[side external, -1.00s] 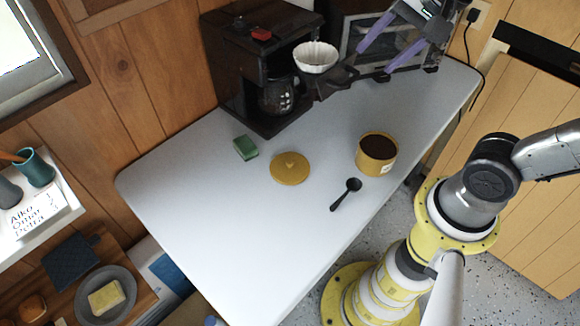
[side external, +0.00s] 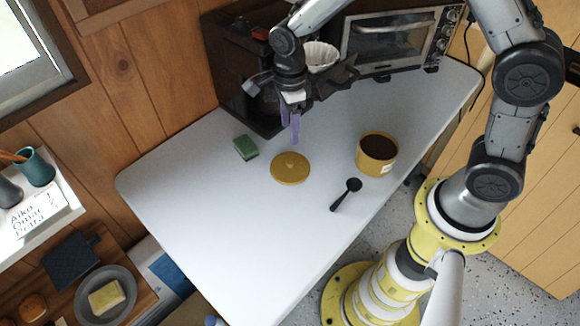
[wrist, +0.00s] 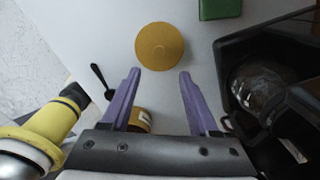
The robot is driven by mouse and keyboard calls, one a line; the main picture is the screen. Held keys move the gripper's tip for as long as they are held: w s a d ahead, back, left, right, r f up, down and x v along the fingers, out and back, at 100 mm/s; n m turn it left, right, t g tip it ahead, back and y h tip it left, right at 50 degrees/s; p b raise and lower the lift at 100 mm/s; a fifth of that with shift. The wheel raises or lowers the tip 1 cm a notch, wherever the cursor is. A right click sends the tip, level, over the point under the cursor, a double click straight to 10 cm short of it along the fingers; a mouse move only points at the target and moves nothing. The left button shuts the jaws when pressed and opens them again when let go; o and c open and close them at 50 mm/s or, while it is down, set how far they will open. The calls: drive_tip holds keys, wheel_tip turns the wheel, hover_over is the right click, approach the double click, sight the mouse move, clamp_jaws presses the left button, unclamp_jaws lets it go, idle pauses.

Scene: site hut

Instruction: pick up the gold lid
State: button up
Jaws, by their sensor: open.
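The gold lid (side external: 290,168) lies flat on the white table, a round disc with a small knob at its middle. In the wrist view the lid (wrist: 160,46) shows beyond my fingertips, roughly centred between them. My gripper (side external: 290,138) has purple fingers pointing down and is above the table near the lid's back edge, apart from it. In the wrist view my gripper (wrist: 158,72) is open, with nothing between its fingers.
A gold tub of dark contents (side external: 376,155) and a black spoon (side external: 346,194) are right of the lid. A green sponge (side external: 246,148) lies left. The coffee maker (side external: 235,80) and toaster oven (side external: 395,42) stand behind. The table's front left is clear.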

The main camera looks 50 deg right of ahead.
sight(289, 162)
wheel_tip(289, 162, down, 12)
drive_tip(key=shift+a+r, duration=0.1)
idle(0.5)
clamp_jaws()
